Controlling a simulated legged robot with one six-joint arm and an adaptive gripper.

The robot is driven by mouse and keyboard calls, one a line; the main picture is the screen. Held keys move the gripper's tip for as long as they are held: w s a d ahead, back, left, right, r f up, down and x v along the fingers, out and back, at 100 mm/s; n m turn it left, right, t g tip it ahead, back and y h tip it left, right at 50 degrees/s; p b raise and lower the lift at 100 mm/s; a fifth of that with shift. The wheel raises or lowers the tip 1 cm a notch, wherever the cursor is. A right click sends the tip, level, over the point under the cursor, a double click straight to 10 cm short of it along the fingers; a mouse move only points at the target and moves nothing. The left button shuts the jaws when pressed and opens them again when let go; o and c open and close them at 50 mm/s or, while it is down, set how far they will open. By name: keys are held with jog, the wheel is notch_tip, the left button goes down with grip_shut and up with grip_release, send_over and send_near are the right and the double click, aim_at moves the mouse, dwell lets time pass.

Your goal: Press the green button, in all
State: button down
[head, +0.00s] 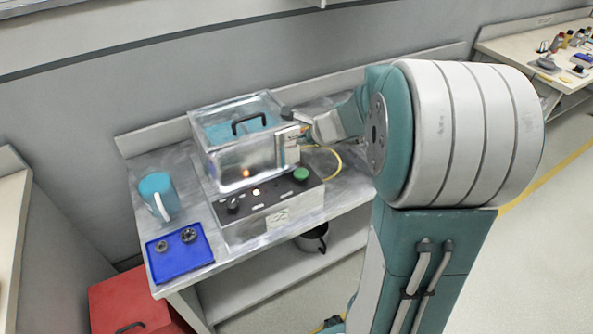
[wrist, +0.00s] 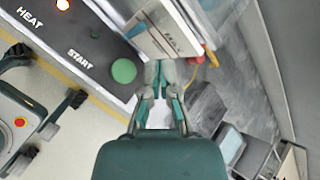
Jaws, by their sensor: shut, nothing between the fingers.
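The green button (head: 300,173) is a round green cap at the right end of the dark top of a control box (head: 268,198). It also shows in the wrist view (wrist: 124,70), just left of my fingertips. My gripper (wrist: 160,70) is shut and empty. In the wrist view its fingertips lie beside the button, over the lower edge of a pale panel; I cannot tell whether they touch the panel. In the head view the gripper is at the right side of the clear case, mostly small and blurred, above and behind the button.
A clear case with a black handle (head: 249,122) stands on the control box, with a glowing light below it. A yellow cable (head: 334,160) curves behind. A teal mug (head: 157,195) and blue tray (head: 180,254) are at left. A dark pot (head: 313,238) sits on the lower shelf.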

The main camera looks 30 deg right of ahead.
aim_at(300, 170)
jog(key=shift+d, duration=0.3)
jog(key=shift+a+f, duration=0.15)
jog(key=shift+f, duration=4.25)
jog(key=shift+f, duration=0.35)
jog(key=shift+f, duration=0.8)
jog(key=shift+r, duration=1.25)
jog(key=shift+r, duration=2.5)
